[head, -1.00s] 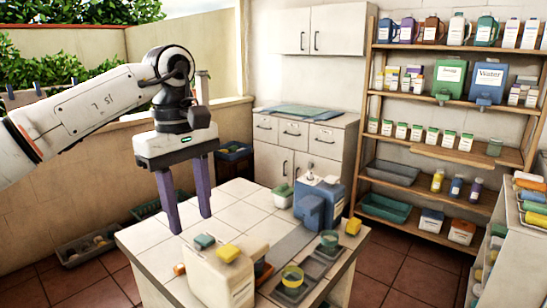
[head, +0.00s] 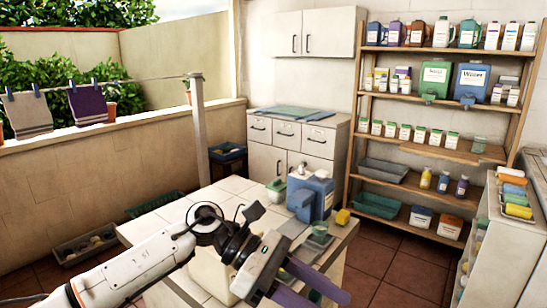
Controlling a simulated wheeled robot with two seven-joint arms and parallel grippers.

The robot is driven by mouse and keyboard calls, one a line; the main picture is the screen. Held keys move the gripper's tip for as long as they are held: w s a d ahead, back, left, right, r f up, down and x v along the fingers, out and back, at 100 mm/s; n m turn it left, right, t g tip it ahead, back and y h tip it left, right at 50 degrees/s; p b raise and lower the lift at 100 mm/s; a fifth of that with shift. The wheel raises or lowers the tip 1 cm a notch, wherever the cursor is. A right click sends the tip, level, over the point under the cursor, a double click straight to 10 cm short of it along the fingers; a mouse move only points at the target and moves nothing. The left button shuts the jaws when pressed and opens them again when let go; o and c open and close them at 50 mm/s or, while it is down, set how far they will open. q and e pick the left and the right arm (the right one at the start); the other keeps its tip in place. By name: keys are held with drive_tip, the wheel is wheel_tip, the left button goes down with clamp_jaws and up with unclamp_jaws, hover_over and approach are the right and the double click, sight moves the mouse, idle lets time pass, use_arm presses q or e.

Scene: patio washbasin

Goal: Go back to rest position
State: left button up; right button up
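My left gripper (head: 328,299) with purple fingers is low in the head view, over the near part of the white tiled table (head: 226,193). Its fingers are apart and point down to the right. I see nothing held between them. My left arm comes in from the lower left and hides much of the table's near side. My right gripper is not in view.
A blue dispenser (head: 322,190), a green-lidded tub (head: 276,192) and a yellow sponge (head: 343,217) stand on the table. A cream-coloured box is partly hidden behind my arm. A wooden shelf (head: 435,151) and a side counter (head: 484,240) flank the right.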

use_arm(q)
drive_tip(key=s+d+r+n+t+h, duration=0.1)
drive_tip(key=d+r+n+h, duration=0.1)
drive_tip(key=d+n+h, duration=0.3)
drive_tip(key=w+a+f+n+t+y, duration=0.3)
drive_tip(key=a+f+n+t, duration=0.6)
drive_tip(key=n, duration=0.8)
drive_tip(key=w+a+f+n+t+y, duration=0.3)
drive_tip(key=a+f+n+t, duration=0.25)
drive_tip(key=n+t, duration=0.9)
drive_tip(key=s+a+f+n+g+y, duration=0.3)
drive_tip(key=s+a+f+n, duration=0.15)
drive_tip(key=f+n, duration=0.2)
drive_tip(key=s+a+f+n+g+y, duration=0.35)
drive_tip(key=a+f+n, duration=0.2)
drive_tip(key=f, duration=0.25)
drive_tip(key=s+a+f+n+g+y, duration=0.1)
drive_tip(key=s+a+f+n+g, duration=0.1)
drive_tip(key=s+f, duration=0.3)
drive_tip(key=s+a+f+n+g+y, duration=0.1)
drive_tip(key=s+a+f+n, duration=0.3)
drive_tip(key=s, duration=0.4)
drive_tip(key=shift+s+f+g, duration=0.3)
drive_tip(key=shift+f+g, duration=0.25)
drive_tip(key=shift+g, duration=0.35)
